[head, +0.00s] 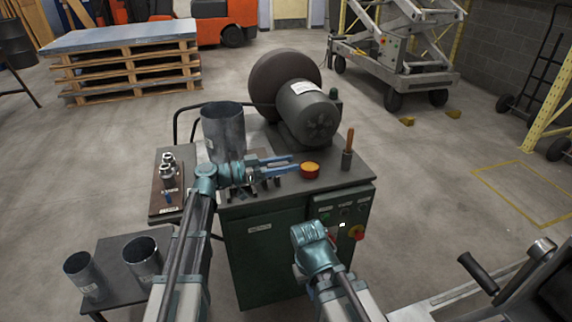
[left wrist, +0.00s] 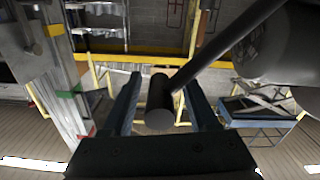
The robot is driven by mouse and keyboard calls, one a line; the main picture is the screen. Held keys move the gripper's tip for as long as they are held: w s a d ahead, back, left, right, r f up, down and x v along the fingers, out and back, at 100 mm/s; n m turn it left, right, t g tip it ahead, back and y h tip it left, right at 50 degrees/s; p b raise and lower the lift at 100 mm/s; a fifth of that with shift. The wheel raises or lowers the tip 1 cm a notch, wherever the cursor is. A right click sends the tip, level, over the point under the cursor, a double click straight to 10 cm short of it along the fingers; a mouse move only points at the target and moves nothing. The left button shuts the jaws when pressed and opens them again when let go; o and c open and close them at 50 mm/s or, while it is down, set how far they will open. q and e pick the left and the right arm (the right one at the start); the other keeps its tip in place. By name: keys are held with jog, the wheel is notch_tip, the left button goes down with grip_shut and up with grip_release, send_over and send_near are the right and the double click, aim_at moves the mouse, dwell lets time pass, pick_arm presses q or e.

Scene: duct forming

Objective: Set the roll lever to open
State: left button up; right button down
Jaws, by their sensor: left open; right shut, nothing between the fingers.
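A black cylindrical grip (left wrist: 160,100) on a dark slanting rod (left wrist: 225,48) shows in the left wrist view, framed between my left gripper's fingers. Its distance from them is unclear. In the head view my left gripper (head: 290,164) is open over the green cabinet top, pointing right; no grip shows between its fingers there. A black-handled lever (head: 477,273) is at lower right. I cannot tell which handle is the roll lever or what its setting is. My right gripper (head: 318,240) is shut and empty, in front of the cabinet's control panel; its fingertips are mostly hidden.
The green cabinet (head: 262,262) carries a motor (head: 307,115), an orange button (head: 310,170) and an upright brown-handled tool (head: 349,140). A metal duct (head: 222,130) stands behind my left arm. Two more ducts sit on a low table (head: 118,255). Open floor lies right of the cabinet.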

pick_arm(q)
grip_shut()
jog(key=shift+s+f, duration=0.1)
jog(key=shift+s, duration=0.1)
dwell(1.1)
